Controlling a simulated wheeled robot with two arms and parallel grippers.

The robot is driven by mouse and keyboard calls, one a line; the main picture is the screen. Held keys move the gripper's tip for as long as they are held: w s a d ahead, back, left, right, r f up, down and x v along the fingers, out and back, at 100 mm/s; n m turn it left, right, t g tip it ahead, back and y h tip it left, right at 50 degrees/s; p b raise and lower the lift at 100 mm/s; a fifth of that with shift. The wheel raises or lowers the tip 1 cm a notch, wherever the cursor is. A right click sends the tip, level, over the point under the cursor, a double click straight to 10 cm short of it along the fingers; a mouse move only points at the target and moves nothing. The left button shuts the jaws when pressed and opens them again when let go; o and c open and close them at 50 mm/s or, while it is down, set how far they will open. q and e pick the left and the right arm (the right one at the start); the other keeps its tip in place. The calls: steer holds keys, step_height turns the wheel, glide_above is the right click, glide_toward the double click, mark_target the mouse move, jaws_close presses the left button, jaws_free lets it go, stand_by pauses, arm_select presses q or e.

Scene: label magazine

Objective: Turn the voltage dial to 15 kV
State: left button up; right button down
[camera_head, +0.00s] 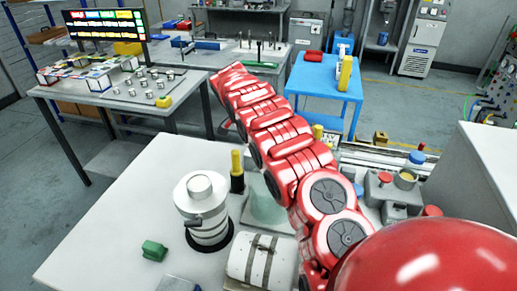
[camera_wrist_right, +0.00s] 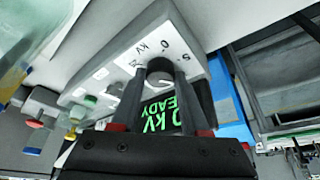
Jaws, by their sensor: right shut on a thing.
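In the right wrist view the voltage dial (camera_wrist_right: 160,67) is a dark round knob on a pale control box (camera_wrist_right: 115,72). Printed marks, with a 0, a 5 and kV legible, surround it. My right gripper (camera_wrist_right: 161,78) has its two dark fingers on either side of the knob, shut on it. A display (camera_wrist_right: 160,115) below shows green upside-down text, "0 kV" and "READY", partly hidden by the fingers. The dial's pointer cannot be made out. In the head view my red right arm crosses the middle. Its gripper and the dial cannot be made out there. My left gripper is not in view.
The white table (camera_head: 120,215) holds a white ribbed cylinder (camera_head: 205,210), a green block (camera_head: 154,250) and a metal-banded white cylinder (camera_head: 262,260). A blue cart (camera_head: 325,80) stands behind. Coloured buttons (camera_wrist_right: 40,123) lie left in the wrist view.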

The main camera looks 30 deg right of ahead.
stand_by(0.3)
steer(key=shift+c, duration=2.1)
jaws_free()
steer(key=p+v, duration=0.5)
steer(key=v, duration=1.2)
steer(key=shift+r, duration=0.25)
